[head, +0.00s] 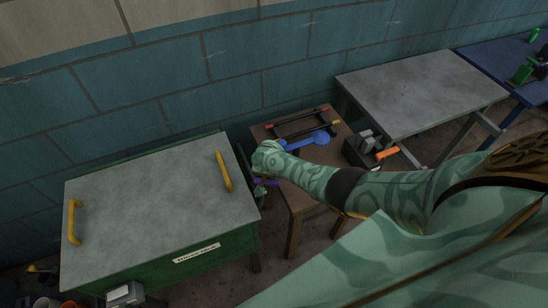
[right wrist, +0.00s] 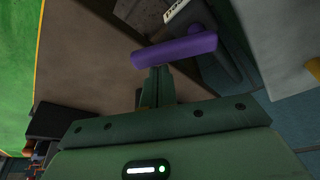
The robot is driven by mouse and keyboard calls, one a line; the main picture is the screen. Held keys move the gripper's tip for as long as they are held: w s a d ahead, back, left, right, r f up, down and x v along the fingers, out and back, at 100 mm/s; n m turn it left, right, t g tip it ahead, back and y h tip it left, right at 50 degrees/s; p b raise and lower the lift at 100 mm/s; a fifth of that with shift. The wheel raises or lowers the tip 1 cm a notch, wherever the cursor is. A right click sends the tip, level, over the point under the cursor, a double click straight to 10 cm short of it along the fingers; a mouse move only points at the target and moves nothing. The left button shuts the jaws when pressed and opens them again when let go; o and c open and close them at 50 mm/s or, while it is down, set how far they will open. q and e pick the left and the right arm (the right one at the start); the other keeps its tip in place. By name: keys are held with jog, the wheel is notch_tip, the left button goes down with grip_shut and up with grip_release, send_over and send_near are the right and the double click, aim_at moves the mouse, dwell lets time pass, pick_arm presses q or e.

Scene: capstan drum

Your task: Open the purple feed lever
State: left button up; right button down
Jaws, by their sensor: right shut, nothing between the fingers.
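The purple feed lever (right wrist: 175,50) shows in the right wrist view as a thick purple bar with a rounded knob behind it, on a dark mount. In the head view only a small purple part (head: 268,182) shows beside the green cabinet's right side, partly covered by my right arm. My right gripper (right wrist: 157,70) is shut and empty. Its fingertips are right at the purple bar in the wrist view; whether they touch it I cannot tell. My left gripper is not in view.
A green cabinet (head: 215,240) with a grey top and yellow handles stands at left. A small wooden table (head: 262,133) holds a blue spoon-shaped tool (head: 318,137) and black rods. A dark box (head: 357,152) with grey blocks is beside it. A grey-topped table (head: 420,90) stands further right.

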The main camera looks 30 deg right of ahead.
aim_at(271, 184)
jog(key=m, duration=0.1)
jog(key=s+a+m, duration=0.1)
jog(key=m, duration=0.1)
jog(key=shift+s+g+h+p, duration=0.1)
jog(key=shift+g+h+p, duration=0.2)
jog(key=shift+g, duration=0.1)
jog(key=m, duration=0.2)
jog(key=s+a+m+g, duration=0.1)
jog(key=m, duration=0.1)
jog(key=shift+s+a+h, duration=0.1)
jog(key=shift+h, duration=0.2)
jog(key=shift+s+a, duration=0.35)
jog(key=shift+a, duration=0.6)
